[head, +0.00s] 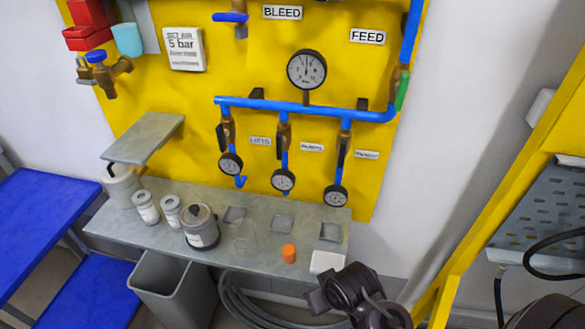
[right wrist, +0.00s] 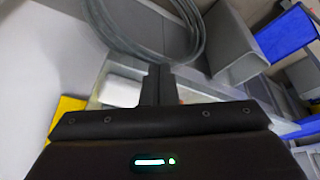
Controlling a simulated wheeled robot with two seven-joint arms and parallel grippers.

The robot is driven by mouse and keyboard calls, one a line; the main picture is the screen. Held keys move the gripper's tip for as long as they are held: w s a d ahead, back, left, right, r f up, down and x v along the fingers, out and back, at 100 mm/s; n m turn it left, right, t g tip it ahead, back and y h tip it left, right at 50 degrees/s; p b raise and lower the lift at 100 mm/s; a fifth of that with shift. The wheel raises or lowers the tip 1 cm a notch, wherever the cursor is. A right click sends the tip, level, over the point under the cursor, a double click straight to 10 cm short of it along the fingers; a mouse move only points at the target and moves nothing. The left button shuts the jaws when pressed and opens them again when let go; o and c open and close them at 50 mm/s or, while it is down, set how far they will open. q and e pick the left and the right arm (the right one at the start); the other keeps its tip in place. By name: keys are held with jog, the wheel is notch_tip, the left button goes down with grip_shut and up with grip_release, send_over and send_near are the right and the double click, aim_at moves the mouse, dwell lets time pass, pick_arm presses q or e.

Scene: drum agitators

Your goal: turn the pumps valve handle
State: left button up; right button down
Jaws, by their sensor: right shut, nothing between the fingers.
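A yellow panel (head: 320,190) carries blue pipework (head: 290,104) with three downward branches. Each branch has a brass valve with a dark handle, at the left (head: 221,136), middle (head: 283,135) and right (head: 342,150), above a small round gauge. The handles appear to hang roughly along their pipes. The small labels beside them are too blurred to read surely, so I cannot tell which valve is the pumps one. My right gripper (right wrist: 157,82) is shut and empty, low in front of the bench and apart from the valves. My left gripper is not in view.
A grey bench (head: 130,235) below the panel holds several jars and canisters, an orange cap (head: 289,253) and a white box (head: 327,262). A grey bin (head: 172,285) and a coiled hose (head: 255,308) are below. A yellow frame (head: 500,190) stands at right.

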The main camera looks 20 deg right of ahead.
aim_at(279, 146)
jog(key=w+d+r+m+t, duration=0.2)
jog(key=w+m, duration=0.1)
jog(key=w+d+m+t, duration=0.1)
jog(key=shift+w+d+r+m, duration=0.2)
jog(key=shift+w+r+m, duration=0.15)
jog(key=shift+r+m, duration=0.05)
jog(key=w+r+m+t, duration=0.1)
jog(key=w+d+r+m+t, duration=0.2)
jog(key=r, duration=0.1)
jog(key=shift+p, duration=0.4)
notch_tip(279, 146, up, 14)
jog(key=w+d+m+t+y, duration=0.2)
jog(key=w+m+t+y, duration=0.1)
jog(key=m+t, duration=0.5)
pick_arm(q)
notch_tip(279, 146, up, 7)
jog(key=p, duration=0.6)
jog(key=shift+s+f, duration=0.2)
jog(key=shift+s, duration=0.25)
pick_arm(e)
jog(key=w+a, duration=0.5)
jog(key=w, duration=0.6)
jog(key=shift+w+a+m+g, duration=0.3)
jog(key=shift+w+g, duration=0.1)
